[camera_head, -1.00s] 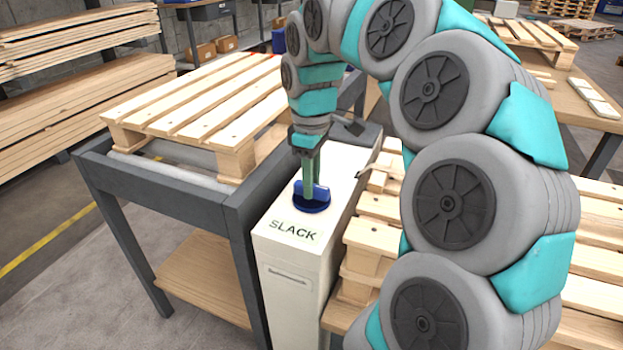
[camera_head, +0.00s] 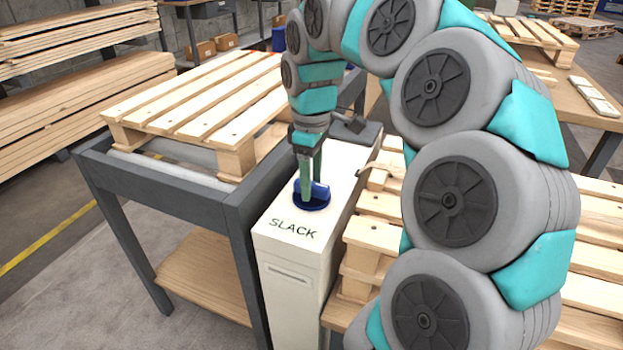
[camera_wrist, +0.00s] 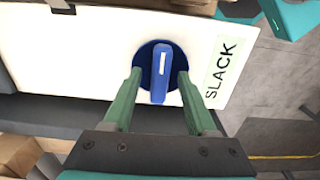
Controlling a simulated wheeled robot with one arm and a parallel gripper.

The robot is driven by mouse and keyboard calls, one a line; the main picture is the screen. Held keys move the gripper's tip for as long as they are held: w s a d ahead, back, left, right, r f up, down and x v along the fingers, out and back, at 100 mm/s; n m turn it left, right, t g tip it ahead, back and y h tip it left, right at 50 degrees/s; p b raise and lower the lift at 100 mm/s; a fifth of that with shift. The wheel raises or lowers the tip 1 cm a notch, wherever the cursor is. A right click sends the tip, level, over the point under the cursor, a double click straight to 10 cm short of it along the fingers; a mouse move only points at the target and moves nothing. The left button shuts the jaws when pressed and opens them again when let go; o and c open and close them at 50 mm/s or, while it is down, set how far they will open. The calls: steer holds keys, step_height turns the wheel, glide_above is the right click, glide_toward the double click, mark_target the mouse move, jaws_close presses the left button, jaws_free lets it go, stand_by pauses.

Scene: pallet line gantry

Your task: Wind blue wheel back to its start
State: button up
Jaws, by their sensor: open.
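The blue wheel (camera_head: 312,203) is a dark blue disc with a raised blue grip bar, set on top of a white cabinet (camera_head: 292,288) beside a label reading SLACK (camera_head: 293,229). In the wrist view, the blue wheel (camera_wrist: 161,70) shows its bar with a white mark near one end. My gripper (camera_head: 308,192) points down at the wheel with its green fingers. In the wrist view, my gripper (camera_wrist: 160,78) is open, one finger on each side of the bar, with gaps visible between fingers and bar.
A wooden pallet (camera_head: 205,98) lies on a dark roller table (camera_head: 236,205) left of the cabinet. More pallets (camera_head: 362,258) are stacked close on its right. A small dark device (camera_head: 350,125) sits behind the wheel. Lumber stacks (camera_head: 80,100) stand at the far left.

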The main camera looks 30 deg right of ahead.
steer(key=shift+r, duration=3.9)
steer(key=shift+s, duration=0.15)
